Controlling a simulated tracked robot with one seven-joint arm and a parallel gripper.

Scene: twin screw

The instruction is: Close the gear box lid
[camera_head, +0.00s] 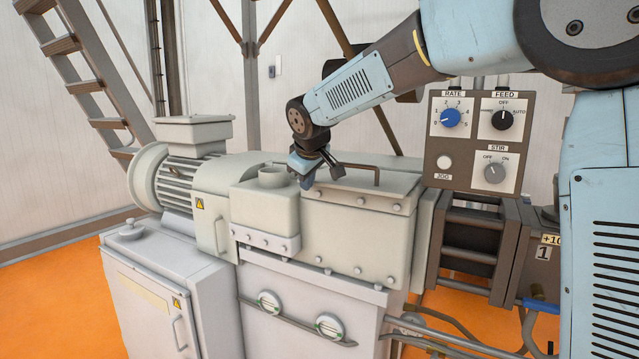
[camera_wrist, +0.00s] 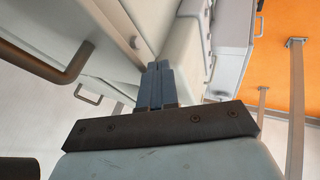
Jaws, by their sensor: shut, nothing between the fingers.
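The gear box (camera_head: 345,232) is the pale grey bolted housing in the middle of the head view. Its flat top plate with bolt heads, which I take for the lid (camera_head: 345,196), lies level on the housing, with no clear gap visible. A dark bar handle (camera_head: 376,170) stands on the plate; a bar handle also shows in the wrist view (camera_wrist: 72,64). My gripper (camera_head: 306,180) is over the plate's left end, just right of a short round neck (camera_head: 271,177). Its blue fingers (camera_wrist: 161,70) are together and empty. I cannot tell whether they touch the surface.
A control panel (camera_head: 473,140) with knobs rises at the right, close to my arm. Metal stairs (camera_head: 85,75) are at the back left. The orange floor (camera_head: 55,290) shows clear at the left.

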